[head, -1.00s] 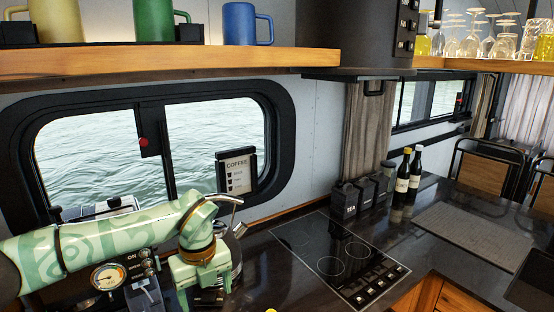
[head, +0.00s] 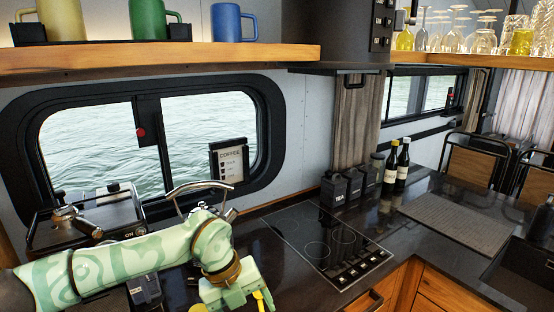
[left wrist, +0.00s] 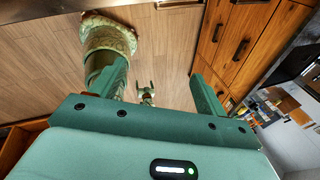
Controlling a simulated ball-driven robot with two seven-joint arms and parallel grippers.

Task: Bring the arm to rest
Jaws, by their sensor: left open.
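My left arm enters the head view from the lower left, its pale green patterned links crossing in front of the coffee machine (head: 118,213). My left gripper (head: 240,294) hangs low at the bottom edge, near the front of the dark counter. In the left wrist view the gripper (left wrist: 155,88) has its two fingers wide apart with nothing between them. Wooden floor shows below it. The head view cuts off the fingertips.
A hob (head: 327,243) lies right of the arm. Dark canisters (head: 345,186) and two bottles (head: 397,167) stand behind it. A ribbed mat (head: 457,222) and sink (head: 530,268) are farther right. A shelf with mugs (head: 148,19) is above. Wooden drawers (left wrist: 235,45) border the floor.

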